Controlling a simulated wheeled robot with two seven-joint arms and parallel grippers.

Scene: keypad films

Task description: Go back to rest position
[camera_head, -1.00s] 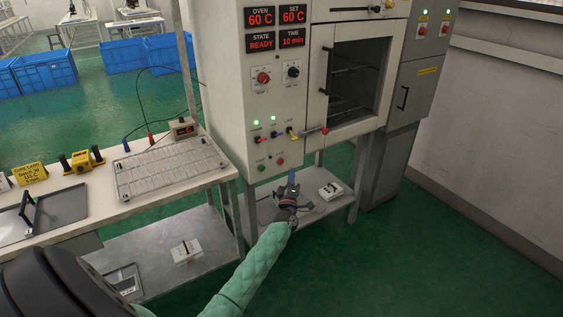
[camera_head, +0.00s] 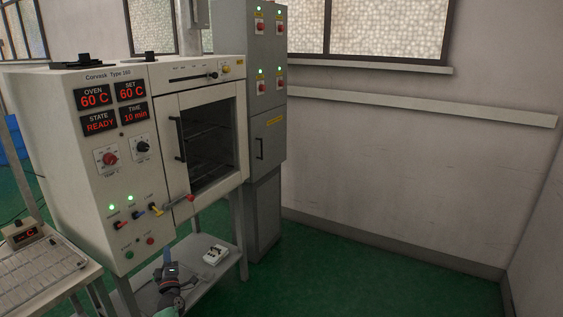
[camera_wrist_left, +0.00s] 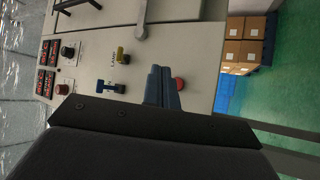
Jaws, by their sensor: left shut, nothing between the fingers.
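My left gripper (camera_head: 168,258) is low in the head view, in front of the oven stand and below the oven's switch panel. It is shut and empty, its fingers pointing up. In the left wrist view the shut blue-grey fingers (camera_wrist_left: 163,88) show against the oven's panel, beside a red button (camera_wrist_left: 179,83). They look apart from the panel, but I cannot tell the gap. The oven (camera_head: 85,165) is cream, with displays reading 60 C, READY and 10 min. Its door (camera_head: 207,140) appears closed. My right gripper is not in view.
A grey cabinet (camera_head: 265,150) stands right of the oven. A white box (camera_head: 215,255) lies on the stand's lower shelf (camera_head: 228,272). Green floor (camera_head: 370,285) is clear at right.

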